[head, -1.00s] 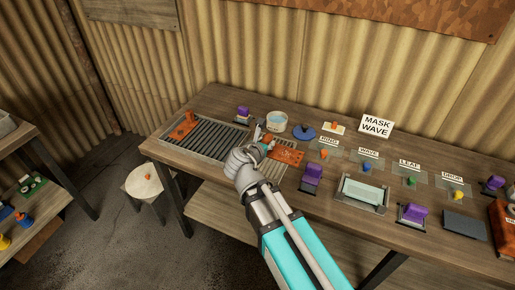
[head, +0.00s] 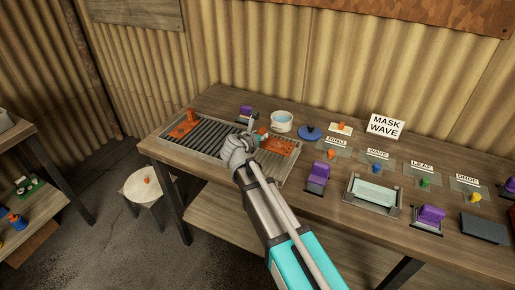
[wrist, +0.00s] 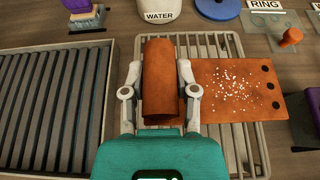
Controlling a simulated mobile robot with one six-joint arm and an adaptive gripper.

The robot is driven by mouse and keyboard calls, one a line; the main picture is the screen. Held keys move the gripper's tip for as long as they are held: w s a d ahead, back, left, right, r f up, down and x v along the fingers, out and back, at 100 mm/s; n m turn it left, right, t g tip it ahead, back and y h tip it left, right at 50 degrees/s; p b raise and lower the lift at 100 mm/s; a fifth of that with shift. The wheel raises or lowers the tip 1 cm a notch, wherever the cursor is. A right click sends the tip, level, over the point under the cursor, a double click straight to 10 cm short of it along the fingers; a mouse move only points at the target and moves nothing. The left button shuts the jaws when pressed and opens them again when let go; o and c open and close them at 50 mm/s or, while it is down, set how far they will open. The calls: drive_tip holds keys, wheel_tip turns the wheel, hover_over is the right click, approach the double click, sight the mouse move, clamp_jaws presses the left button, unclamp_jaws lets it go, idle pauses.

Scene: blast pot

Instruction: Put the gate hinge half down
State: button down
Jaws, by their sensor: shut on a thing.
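The gate hinge half is rust-brown, with a rolled barrel (wrist: 162,82) and a flat leaf (wrist: 236,90) with three dark holes and white specks. In the head view its leaf (head: 278,146) shows to the right of my gripper. My gripper (wrist: 160,84) is shut on the barrel, one finger on each side; in the head view my gripper (head: 250,138) is partly hidden by my own wrist. The hinge half is over a pale slatted rack (wrist: 238,150), leaf pointing right. I cannot tell whether it touches the slats.
A dark slatted grate (head: 207,140) lies left, with an orange plate (head: 184,124) at its far end. A water pot (head: 281,121) and blue lid (head: 310,132) stand behind. A purple-handled tool (head: 318,175) and a shallow tray (head: 373,194) are to the right.

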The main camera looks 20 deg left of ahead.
drive_tip(key=shift+w+a+f, duration=0.2)
drive_tip(key=shift+w+f, duration=0.1)
drive_tip(key=shift+f, duration=0.15)
drive_tip(key=shift+w+a+f+b, duration=0.3)
drive_tip(key=shift+w+f+b, duration=0.1)
drive_tip(key=shift+f+b, duration=0.4)
wheel_tip(320, 180, down, 2)
drive_tip(key=b, duration=0.2)
drive_tip(key=shift+s+f+b, duration=0.1)
drive_tip(key=shift+f+b, duration=0.1)
drive_tip(key=shift+b, duration=0.2)
drive_tip(key=shift+c, duration=1.9)
unclamp_jaws()
drive_tip(key=d+p+v, duration=0.1)
drive_tip(key=p+v, duration=0.3)
drive_tip(key=v, duration=0.8)
drive_tip(key=shift+a+p, duration=0.35)
drive_tip(key=shift+a, duration=0.05)
